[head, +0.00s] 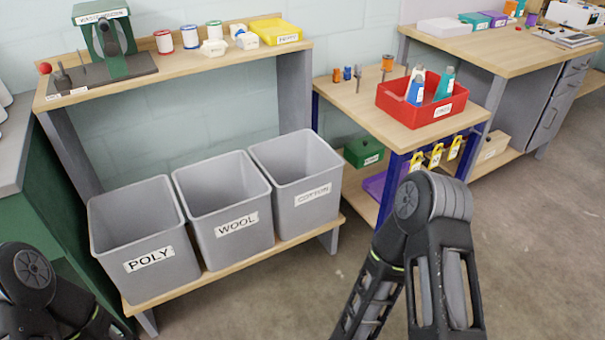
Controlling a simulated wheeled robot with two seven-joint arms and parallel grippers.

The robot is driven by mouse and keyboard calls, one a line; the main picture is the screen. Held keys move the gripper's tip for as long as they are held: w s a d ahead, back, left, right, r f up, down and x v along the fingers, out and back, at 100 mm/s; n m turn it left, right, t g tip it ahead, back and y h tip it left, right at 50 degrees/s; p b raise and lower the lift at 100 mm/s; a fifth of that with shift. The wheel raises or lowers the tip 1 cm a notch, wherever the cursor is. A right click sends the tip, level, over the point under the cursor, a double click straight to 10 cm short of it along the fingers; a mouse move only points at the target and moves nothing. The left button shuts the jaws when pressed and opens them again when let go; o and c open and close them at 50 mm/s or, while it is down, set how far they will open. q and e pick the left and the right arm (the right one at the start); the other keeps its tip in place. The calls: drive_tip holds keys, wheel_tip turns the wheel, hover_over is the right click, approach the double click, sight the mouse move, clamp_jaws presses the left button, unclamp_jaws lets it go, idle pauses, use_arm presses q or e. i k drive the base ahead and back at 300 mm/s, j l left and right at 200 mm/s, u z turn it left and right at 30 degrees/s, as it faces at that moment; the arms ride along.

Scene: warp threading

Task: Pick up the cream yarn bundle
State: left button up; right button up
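A small pale bundle (213,47) lies on the wooden top shelf, in front of the thread spools. It looks white to cream, and a similar pale bundle (247,41) lies to its right, beside a yellow box. I cannot tell for sure which of them is the cream yarn, or whether either one is. Parts of my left arm show at the lower left and parts of my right arm at the lower right. Neither gripper shows in the head view, and no gripper is seen near the shelf.
Grey bins labelled POLY (146,236), WOOL (223,207) and COTTON (298,175) stand on the lower shelf. A green winder (107,45) is on the top shelf's left. A red tray (421,100) with bottles sits on the side table. Floor in front is clear.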

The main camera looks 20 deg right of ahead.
sight(217, 47)
drive_tip(key=i+l, duration=0.35)
drive_tip(key=i, duration=0.2)
drive_tip(key=i+l, duration=0.35)
drive_tip(key=i, duration=0.25)
drive_tip(key=i+l+u, duration=0.1)
drive_tip(key=u, duration=1.35)
